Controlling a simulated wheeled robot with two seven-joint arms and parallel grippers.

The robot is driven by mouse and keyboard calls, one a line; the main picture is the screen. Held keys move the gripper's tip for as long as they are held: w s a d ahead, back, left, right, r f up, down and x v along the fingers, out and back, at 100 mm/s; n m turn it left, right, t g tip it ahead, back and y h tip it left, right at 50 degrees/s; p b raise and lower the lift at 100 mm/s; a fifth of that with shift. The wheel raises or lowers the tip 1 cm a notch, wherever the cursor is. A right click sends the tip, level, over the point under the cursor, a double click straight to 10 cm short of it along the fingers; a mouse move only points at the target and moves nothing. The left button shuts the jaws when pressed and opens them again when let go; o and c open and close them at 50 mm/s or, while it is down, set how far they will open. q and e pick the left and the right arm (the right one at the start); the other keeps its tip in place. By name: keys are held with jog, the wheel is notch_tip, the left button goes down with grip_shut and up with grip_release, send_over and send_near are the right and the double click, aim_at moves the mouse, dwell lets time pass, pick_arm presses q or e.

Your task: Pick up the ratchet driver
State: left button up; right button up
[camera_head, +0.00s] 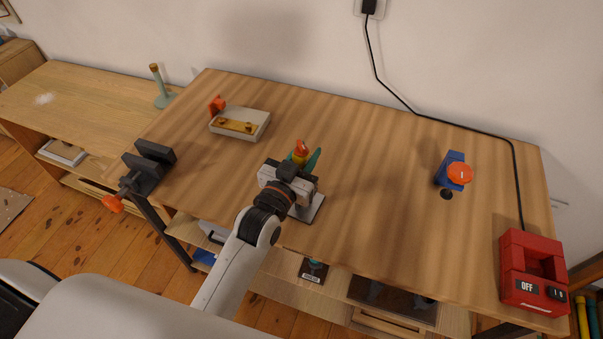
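A small object with orange, yellow and teal parts (301,152) is on the workbench near the middle, just beyond my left gripper. It may be the ratchet driver, but it is partly hidden and I cannot be sure. My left gripper (298,175) reaches in from the lower left and covers the near side of that object. Its fingers are mostly hidden behind its own body, so I cannot tell whether they are open, shut or touching the object. A flat grey plate (312,209) shows below the gripper. My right gripper is not in view.
A pale tray (258,132) with a yellow piece stands at the back left. A dark vise (146,172) is on the left edge. A blue and orange tool (453,171) stands at the right, near a red switch box (514,282). The bench between is clear.

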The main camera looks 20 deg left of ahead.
pick_arm(q)
grip_shut()
jog(key=shift+r, duration=0.15)
